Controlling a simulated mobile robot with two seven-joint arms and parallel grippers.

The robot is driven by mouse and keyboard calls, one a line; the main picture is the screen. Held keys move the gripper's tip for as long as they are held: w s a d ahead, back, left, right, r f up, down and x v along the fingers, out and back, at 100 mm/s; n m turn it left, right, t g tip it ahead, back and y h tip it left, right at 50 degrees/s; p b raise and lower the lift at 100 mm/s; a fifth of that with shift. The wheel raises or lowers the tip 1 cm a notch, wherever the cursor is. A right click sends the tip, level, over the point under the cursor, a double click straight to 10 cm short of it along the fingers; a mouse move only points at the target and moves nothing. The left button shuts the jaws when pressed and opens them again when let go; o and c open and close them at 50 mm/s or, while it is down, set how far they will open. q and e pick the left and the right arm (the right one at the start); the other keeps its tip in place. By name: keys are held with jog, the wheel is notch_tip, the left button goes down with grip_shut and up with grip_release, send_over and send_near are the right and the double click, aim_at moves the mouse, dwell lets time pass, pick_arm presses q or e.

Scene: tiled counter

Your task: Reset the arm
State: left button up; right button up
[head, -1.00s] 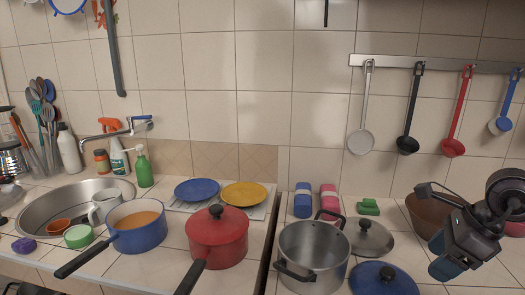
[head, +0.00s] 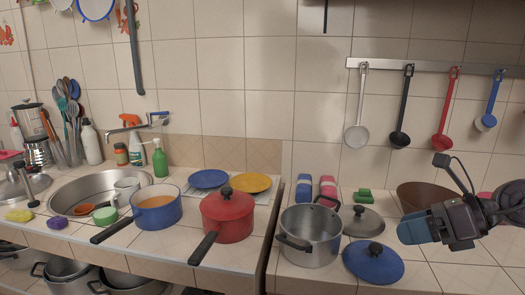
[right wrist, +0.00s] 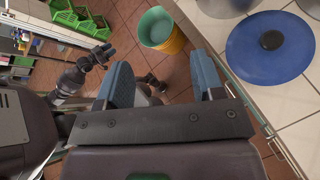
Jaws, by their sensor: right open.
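My right gripper (head: 412,229) is in the head view at the right, held above the counter beside the blue lid (head: 373,270). Its fingers point to the left. In the right wrist view its two blue-grey fingers (right wrist: 163,84) stand wide apart with nothing between them, and the floor shows beyond. The blue lid (right wrist: 268,50) also shows there, to the right of the fingers and apart from them. A dark arm end that looks like my left gripper (right wrist: 103,53) shows small at the left of the right wrist view; its jaws are too small to read.
A steel pot (head: 310,237), a grey lid (head: 363,222) and a brown bowl (head: 425,196) stand near the right gripper. Ladles hang from a wall rail (head: 430,66). A red pot (head: 228,218) and blue pot (head: 157,212) stand left. A green bucket (right wrist: 156,26) stands on the floor.

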jog(key=w+d+f+m+t+h, duration=0.1)
jog(key=d+f+m+t+h, duration=0.15)
jog(key=f+m+t, duration=0.85)
jog(key=w+d+f+m+t+h, duration=0.1)
jog(key=d+f+m+h, duration=0.2)
jog(key=m, duration=1.5)
jog(key=s+a+f+m+g+h, duration=0.2)
jog(key=s+f+m, duration=0.5)
jog(key=s+f, duration=0.4)
jog(key=s+a+f+m+g+h+p, duration=0.1)
jog(key=s+a+f+m+g+h, duration=0.2)
jog(key=s+f, duration=0.8)
notch_tip(320, 180, down, 2)
jog(key=a+m+g, duration=0.1)
jog(key=a+m, duration=0.1)
jog(key=m, duration=0.1)
jog(key=shift+s+m+g, duration=0.3)
jog(key=shift+s+m, duration=0.05)
jog(key=shift+m, duration=0.05)
